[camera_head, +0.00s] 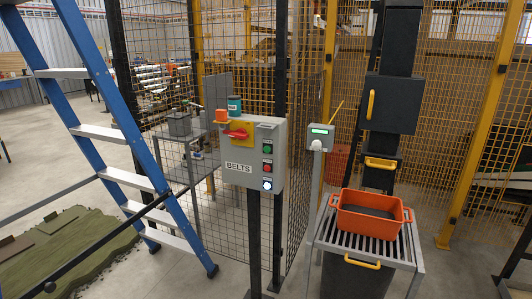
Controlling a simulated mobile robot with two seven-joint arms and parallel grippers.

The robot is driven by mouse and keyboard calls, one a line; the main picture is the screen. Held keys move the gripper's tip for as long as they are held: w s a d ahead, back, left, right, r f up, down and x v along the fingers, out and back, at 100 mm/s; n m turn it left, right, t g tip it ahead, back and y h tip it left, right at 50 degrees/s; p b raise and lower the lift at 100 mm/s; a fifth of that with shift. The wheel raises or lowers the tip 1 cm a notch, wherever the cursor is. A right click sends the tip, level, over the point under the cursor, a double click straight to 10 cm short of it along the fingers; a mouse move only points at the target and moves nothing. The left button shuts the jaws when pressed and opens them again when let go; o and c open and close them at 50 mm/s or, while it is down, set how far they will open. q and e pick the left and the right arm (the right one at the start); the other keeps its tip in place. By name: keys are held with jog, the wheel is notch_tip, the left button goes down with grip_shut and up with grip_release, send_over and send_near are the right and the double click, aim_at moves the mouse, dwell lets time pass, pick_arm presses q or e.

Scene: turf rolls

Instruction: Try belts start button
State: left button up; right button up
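A grey control box (252,152) labelled BELTS stands on a dark post in the middle of the head view. Its right column has a green button (267,149) on top, a red button (267,167) below it and a bright white lamp or button (267,184) at the bottom. A red rotary handle (236,134) on a yellow plate sits at the upper left of the box front. The handle lies roughly level. Nothing covers the green button. Neither of my grippers shows in the view.
An orange cup (221,115) and a teal tin (234,105) stand on the box. A blue stepladder (112,110) stands at left, beside green turf (60,250). At right, an orange crate (370,216) sits on a slatted stand (327,236). Mesh fencing (300,60) runs behind.

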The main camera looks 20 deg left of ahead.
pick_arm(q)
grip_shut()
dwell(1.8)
